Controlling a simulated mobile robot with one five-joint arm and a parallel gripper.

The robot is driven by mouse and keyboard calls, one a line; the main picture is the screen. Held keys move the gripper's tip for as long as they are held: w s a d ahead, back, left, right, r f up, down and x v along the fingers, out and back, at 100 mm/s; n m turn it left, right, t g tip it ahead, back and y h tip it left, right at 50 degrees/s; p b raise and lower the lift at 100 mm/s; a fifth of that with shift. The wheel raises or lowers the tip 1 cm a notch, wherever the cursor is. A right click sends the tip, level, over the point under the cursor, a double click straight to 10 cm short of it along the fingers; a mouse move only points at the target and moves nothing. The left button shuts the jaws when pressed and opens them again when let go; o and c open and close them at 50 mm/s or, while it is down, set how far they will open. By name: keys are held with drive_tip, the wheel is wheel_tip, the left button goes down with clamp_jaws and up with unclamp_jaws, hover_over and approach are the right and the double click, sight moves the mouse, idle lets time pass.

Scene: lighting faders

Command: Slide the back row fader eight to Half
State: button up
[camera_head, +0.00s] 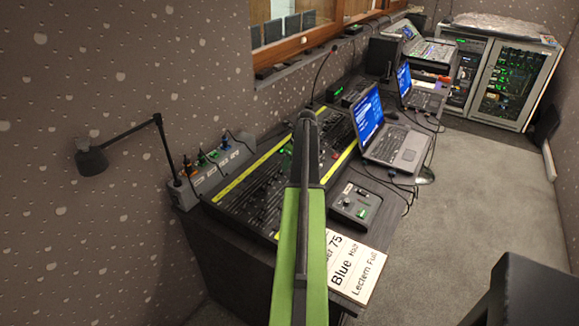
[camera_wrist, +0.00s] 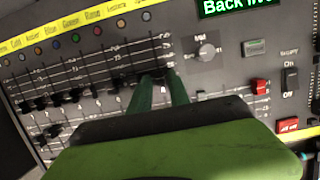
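The lighting desk (camera_head: 240,200) stands on the table with a yellow strip and rows of black faders. In the wrist view, the back row faders (camera_wrist: 75,94) run below coloured buttons, with black caps at differing heights. My gripper (camera_wrist: 159,80) has two green fingers at the right end of this row, one on each side of a dark cap (camera_wrist: 158,73). A number like 8 shows between the fingers. I cannot tell whether they touch the cap. In the head view, my arm and gripper (camera_head: 305,118) cover part of the desk and hide the fader.
A knob (camera_wrist: 207,52), a green display (camera_wrist: 235,7) and a red fader cap (camera_wrist: 260,86) lie right of my fingers. A laptop (camera_head: 385,135) stands beyond the desk. A small control box (camera_head: 355,203) and a paper sign (camera_head: 355,268) lie to the right.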

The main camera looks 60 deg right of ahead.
sight(280, 166)
clamp_jaws()
drive_tip(key=shift+w, duration=0.15)
drive_tip(key=shift+w+r, duration=0.1)
drive_tip(key=shift+w, duration=1.3)
unclamp_jaws()
wheel_tip(280, 166, up, 3)
drive_tip(key=p, duration=0.3)
drive_tip(key=shift+f, duration=0.25)
